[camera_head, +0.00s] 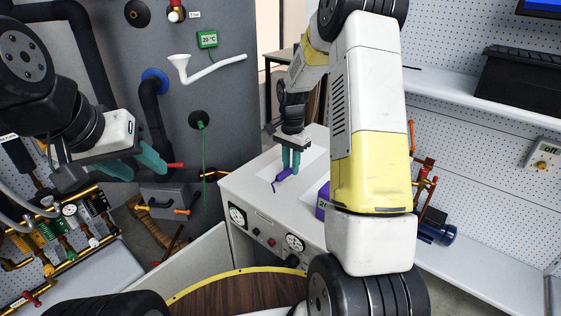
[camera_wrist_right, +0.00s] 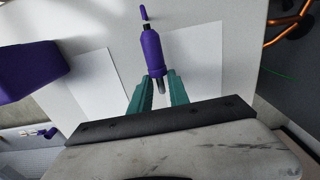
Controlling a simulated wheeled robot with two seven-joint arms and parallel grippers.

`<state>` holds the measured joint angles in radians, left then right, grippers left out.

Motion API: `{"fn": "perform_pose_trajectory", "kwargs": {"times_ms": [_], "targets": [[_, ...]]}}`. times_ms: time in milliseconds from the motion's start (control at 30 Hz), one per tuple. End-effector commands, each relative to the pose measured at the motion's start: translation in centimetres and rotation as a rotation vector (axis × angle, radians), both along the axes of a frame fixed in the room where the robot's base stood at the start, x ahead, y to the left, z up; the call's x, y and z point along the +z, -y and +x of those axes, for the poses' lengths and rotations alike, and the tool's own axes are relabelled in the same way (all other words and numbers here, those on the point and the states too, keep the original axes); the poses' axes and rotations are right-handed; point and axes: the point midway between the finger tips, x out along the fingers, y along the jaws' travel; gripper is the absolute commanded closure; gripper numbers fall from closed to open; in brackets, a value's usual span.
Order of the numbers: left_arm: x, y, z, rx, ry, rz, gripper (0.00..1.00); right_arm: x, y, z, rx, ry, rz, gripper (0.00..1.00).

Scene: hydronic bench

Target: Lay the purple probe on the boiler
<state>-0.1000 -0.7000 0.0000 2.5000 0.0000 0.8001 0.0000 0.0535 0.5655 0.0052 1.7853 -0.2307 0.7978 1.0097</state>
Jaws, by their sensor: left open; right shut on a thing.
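The purple probe (camera_head: 282,178) is between the teal fingers of my right gripper (camera_head: 290,160), which is shut on it. In the right wrist view the probe (camera_wrist_right: 151,48) points away from the right gripper (camera_wrist_right: 159,88), its metal end between the fingertips. The white cabinet with gauges on its front, which looks like the boiler (camera_head: 243,187), is under the probe. The probe is low over its top; I cannot tell whether it touches. My left gripper (camera_head: 138,163) is open and empty at the left, in front of the grey tank.
A purple box (camera_head: 322,201) stands on the cabinet top, mostly hidden by my right arm; it also shows in the right wrist view (camera_wrist_right: 28,70). Pale rectangles mark the top. A grey tank (camera_head: 222,100) stands behind, and brass pipework (camera_head: 50,238) at lower left.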

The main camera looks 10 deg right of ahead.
Motion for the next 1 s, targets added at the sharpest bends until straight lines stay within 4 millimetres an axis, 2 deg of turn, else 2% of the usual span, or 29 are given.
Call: {"fn": "perform_pose_trajectory", "kwargs": {"times_ms": [167,533,567,667,1000], "targets": [[0.0,0.0,0.0,0.000,0.000,0.000,0.53,-2.5,0.0,-0.1,0.001,-0.002,0.000,1.00],[0.0,0.0,0.0,0.000,0.000,0.000,0.53,-2.9,0.0,-0.1,0.000,-0.001,-0.001,1.00],[0.0,0.0,0.0,0.000,0.000,0.000,0.53,-2.9,0.0,-0.1,0.000,-0.001,-0.001,0.74],[0.0,0.0,0.0,0.000,0.000,0.000,0.53,-2.9,0.0,-0.1,0.000,0.000,0.000,0.56],[0.0,0.0,0.0,0.000,0.000,0.000,0.53,-2.7,0.0,0.0,0.000,0.001,0.001,0.56]]}}
